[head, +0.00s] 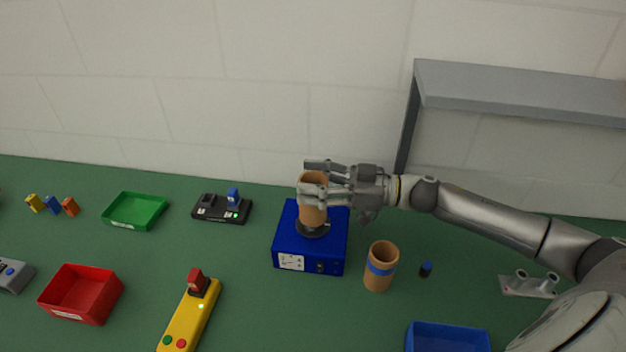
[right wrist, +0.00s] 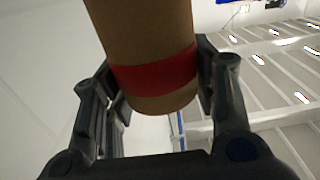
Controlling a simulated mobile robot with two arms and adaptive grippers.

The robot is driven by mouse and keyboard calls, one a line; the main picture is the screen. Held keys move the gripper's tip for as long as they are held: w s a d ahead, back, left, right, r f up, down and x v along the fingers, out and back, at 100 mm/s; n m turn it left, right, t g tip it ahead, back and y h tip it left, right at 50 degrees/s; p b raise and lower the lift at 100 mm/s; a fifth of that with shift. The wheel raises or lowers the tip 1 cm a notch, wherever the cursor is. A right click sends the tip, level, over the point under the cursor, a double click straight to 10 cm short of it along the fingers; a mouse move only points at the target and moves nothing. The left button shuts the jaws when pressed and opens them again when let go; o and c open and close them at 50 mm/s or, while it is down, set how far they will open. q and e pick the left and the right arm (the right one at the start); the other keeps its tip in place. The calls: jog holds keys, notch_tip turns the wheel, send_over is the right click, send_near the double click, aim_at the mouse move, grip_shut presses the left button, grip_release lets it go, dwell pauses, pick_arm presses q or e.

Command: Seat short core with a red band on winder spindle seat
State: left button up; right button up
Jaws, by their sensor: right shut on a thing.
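The short core with a red band (right wrist: 155,72) is a brown tube between the fingers of my right gripper (right wrist: 150,85) in the right wrist view. In the head view the core (head: 312,213) stands upright over the winder spindle seat (head: 313,230), a dark disc on top of the blue winder box (head: 309,255). My right gripper (head: 314,180) is shut on the core near its top, and the fingers hide its band there. The core's lower end appears to meet the seat; I cannot tell whether it is fully down. My left gripper is not in view.
A black device (head: 222,213) is at left. A grey shelf (head: 520,92) rises behind my right arm. A yellow controller (head: 188,322) lies in front.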

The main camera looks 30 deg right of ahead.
jog(key=shift+f+b, duration=0.4)
jog(key=shift+f, duration=0.45)
jog(key=o, duration=1.1)
jog(key=v, duration=1.2)
dwell(0.4)
